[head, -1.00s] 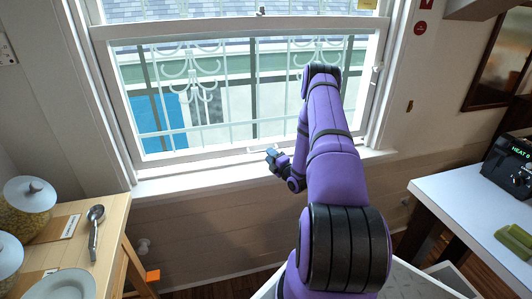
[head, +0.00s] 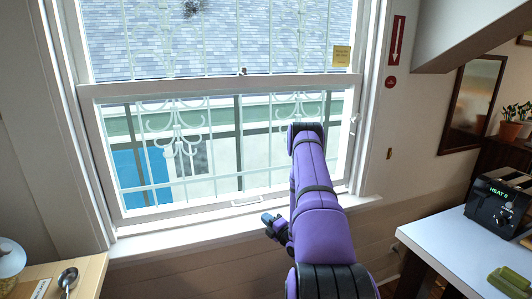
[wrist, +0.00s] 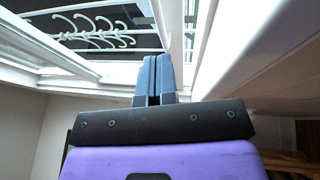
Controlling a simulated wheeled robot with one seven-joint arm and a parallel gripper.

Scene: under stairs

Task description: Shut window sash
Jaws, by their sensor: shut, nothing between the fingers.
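The window sash (head: 215,88) is a white-framed lower pane in a white window frame, seen in the head view. Its bottom rail lies low, just above the white sill (head: 170,238); I cannot tell whether a thin gap is left there. A small pale lift handle (head: 247,201) sits on the bottom rail. My gripper (head: 267,219) is just below and right of this handle, in front of the sill. In the wrist view my gripper (wrist: 154,62) has its dark fingers together and empty, with white window framing close by.
A metal grille (head: 180,125) stands outside the glass. A wooden table (head: 88,270) with a ladle (head: 67,279) is at the lower left. A white counter (head: 455,240) with a black toaster (head: 497,203) is at the right. A sloped ceiling section hangs at upper right.

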